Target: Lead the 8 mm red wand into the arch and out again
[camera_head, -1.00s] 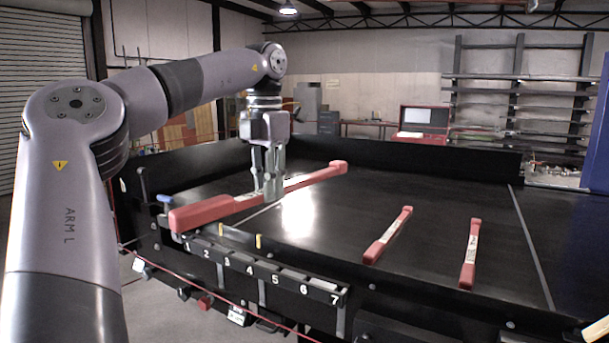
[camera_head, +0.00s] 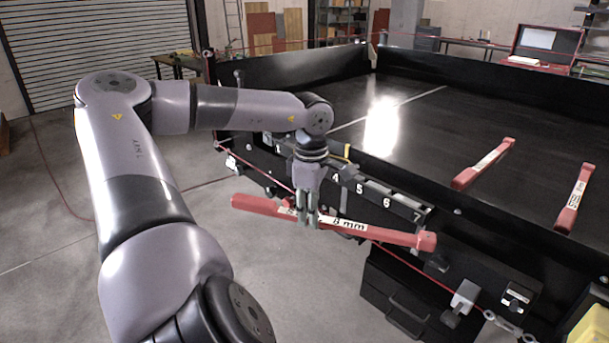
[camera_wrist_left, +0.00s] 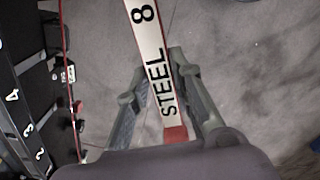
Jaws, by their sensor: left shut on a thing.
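The 8 mm red wand (camera_head: 385,234) is a long red bar with a white label reading "8 mm" and a knob at its right end. My left gripper (camera_head: 308,224) is shut on it near its middle and holds it in the air in front of the conveyor's near side, roughly level. In the left wrist view the wand (camera_wrist_left: 146,35) runs between the two fingers, with "STEEL 8" showing on its label. The arch is not in view. My right gripper is not in view.
Two other red wands (camera_head: 483,163) (camera_head: 573,197) lie on the black conveyor belt (camera_head: 440,125). A rack (camera_head: 380,195) with numbered slots runs along the conveyor's near wall, just behind the held wand. A red cord hangs along that side. Grey floor (camera_head: 60,260) to the left is clear.

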